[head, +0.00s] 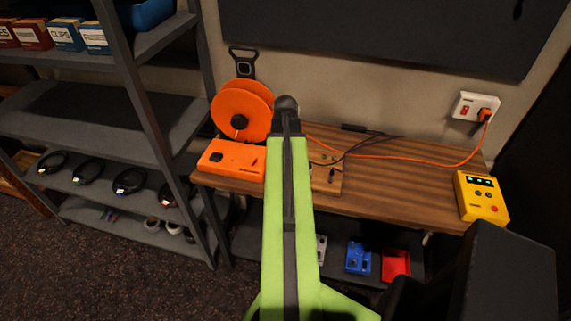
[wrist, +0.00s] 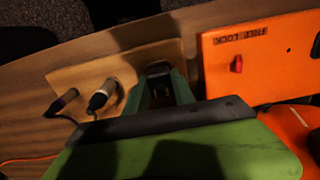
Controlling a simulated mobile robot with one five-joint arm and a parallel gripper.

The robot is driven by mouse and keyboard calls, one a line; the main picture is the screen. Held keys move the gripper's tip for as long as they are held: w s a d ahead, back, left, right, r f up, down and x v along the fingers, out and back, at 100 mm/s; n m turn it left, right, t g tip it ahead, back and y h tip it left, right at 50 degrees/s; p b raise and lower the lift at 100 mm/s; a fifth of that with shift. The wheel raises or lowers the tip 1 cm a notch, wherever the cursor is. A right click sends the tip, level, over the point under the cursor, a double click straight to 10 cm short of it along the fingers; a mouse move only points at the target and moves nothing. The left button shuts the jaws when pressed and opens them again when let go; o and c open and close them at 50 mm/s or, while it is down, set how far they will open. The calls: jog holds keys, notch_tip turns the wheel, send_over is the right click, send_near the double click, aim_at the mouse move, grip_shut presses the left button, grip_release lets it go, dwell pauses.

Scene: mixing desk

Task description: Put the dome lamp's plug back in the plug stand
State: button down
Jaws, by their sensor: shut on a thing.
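My gripper (wrist: 160,82) shows in the wrist view, its green fingers shut on a dark plug (wrist: 158,71). The plug is mostly hidden between the fingers, and I cannot tell whether it touches the stand. The plug stand, a pale wooden board (wrist: 85,76), lies below and to the left of the fingers. In the head view my arm hides the gripper and part of the stand (head: 326,186). I cannot make out the dome lamp.
An orange cable runs right to a wall socket (head: 477,107). A yellow device (head: 482,198) sits at the desk's right end. The desk's middle right (head: 410,188) is clear.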

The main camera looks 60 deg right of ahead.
jog(key=shift+f+b, duration=0.35)
jog(key=shift+f, duration=0.1)
jog(key=c, duration=1)
grip_release()
jog(key=shift+r, duration=0.1)
notch_tip(320, 180, up, 18)
jog(key=p, duration=1.7)
jog(key=shift+f+p, duration=0.25)
jog(key=shift+p, duration=0.1)
jog(key=shift+f, duration=0.1)
